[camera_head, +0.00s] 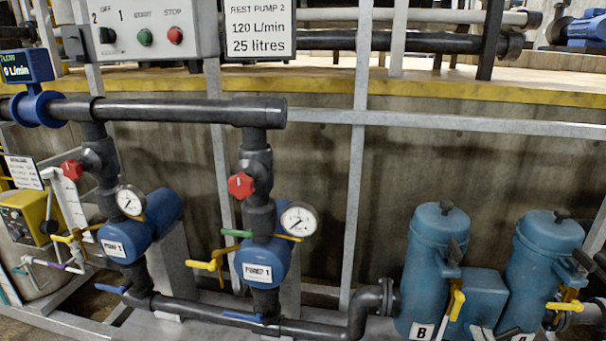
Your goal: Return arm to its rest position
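Neither of my grippers shows in the head view, and I cannot see where my arms are. In front of me stands a pump rig. It has two blue pumps, the left one (126,238) and the right one (262,265), each with a round gauge. Red valve knobs sit above them, one at the left (71,170) and one in the middle (240,185). A black pipe (180,111) runs across above the pumps. Two blue canisters, B (431,265) and another (541,265), stand at the right.
A grey control box (150,30) with green and red buttons is at the top left, beside a white sign (259,28). A grey metal frame (357,160) crosses the scene. Yellow valve handles (205,265) stick out low down. A concrete wall (400,170) stands behind.

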